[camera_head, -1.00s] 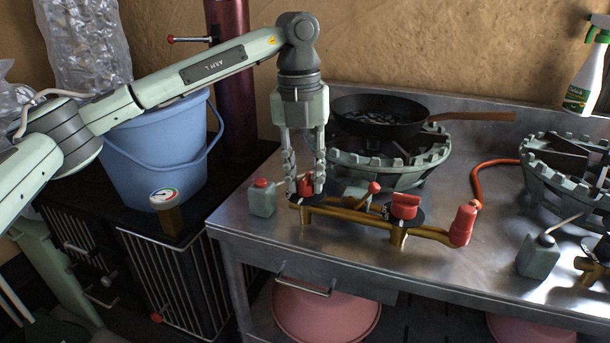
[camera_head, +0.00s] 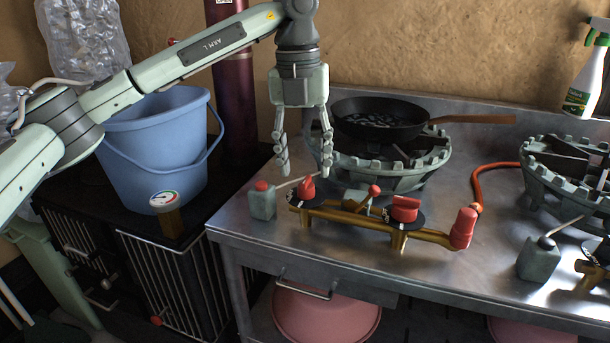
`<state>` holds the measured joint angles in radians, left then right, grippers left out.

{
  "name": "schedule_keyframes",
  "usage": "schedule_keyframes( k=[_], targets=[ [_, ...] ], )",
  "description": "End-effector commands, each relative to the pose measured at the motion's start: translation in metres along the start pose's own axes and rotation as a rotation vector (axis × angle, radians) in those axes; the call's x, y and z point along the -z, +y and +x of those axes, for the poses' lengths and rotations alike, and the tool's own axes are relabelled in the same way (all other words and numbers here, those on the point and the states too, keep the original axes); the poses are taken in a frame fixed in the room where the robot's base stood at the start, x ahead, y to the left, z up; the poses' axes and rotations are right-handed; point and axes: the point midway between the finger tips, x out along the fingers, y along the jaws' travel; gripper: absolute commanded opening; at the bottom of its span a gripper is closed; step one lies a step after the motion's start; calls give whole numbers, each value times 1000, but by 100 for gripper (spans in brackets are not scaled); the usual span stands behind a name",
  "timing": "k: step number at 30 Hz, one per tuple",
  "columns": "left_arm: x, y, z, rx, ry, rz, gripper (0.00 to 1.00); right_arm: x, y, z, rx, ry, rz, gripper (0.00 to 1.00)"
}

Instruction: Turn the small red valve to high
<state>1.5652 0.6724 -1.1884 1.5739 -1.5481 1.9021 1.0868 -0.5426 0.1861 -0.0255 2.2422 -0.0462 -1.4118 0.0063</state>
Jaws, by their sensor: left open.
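A small red valve knob (camera_head: 306,189) sits on a dark round plate at the left end of the brass gas pipe (camera_head: 350,222). It stands with its narrow tip up. A larger red knob (camera_head: 405,209) sits on a similar dark plate at the pipe's right part. My left gripper (camera_head: 305,171) points down just above the small knob. Its two fingers are spread apart, with nothing between them. The marks on the knob's plate are too small to read. My right gripper is not in view.
A burner (camera_head: 385,172) with a black pan (camera_head: 380,122) stands behind the pipe. A red hose (camera_head: 477,185) runs behind the pipe's right end. A blue bucket (camera_head: 155,150) stands at left.

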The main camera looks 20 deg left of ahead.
Motion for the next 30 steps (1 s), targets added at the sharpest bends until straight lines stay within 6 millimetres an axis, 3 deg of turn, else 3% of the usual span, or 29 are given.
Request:
schedule_keyframes(
  k=[6, 12, 30],
  targets=[
    [-1, -1, -49, 2, -4, -1, 47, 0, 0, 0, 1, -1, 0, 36],
    [0, 0, -76, 0, -4, -1, 47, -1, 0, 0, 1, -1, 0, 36],
    [0, 0, -83, 0, 0, 0, 47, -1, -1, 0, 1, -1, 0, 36]
  ],
)
